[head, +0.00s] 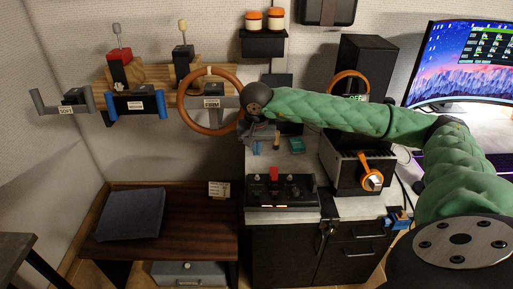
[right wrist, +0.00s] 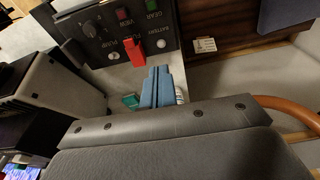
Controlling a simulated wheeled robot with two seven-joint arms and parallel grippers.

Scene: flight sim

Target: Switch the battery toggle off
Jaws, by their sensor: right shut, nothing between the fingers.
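The switch panel (head: 282,192) is a dark box on the light counter, with a red switch cover or lever (head: 273,174) standing up at its back. In the right wrist view the panel (right wrist: 110,22) shows a BATTERY label close to the red piece (right wrist: 134,44), with a round silver knob (right wrist: 160,44) beside it. I cannot tell the toggle's position. My right gripper (head: 257,146) is behind the panel, apart from it; its blue fingers (right wrist: 160,88) are shut and empty, pointing toward the red piece. My left gripper is out of view.
A brown steering wheel (head: 210,100) is just left of my right wrist. A grey box with an orange-ringed knob (head: 371,180) stands right of the panel. A low brown table (head: 190,225) with a dark cushion (head: 130,214) is at left. A small teal object (head: 296,145) lies behind the panel.

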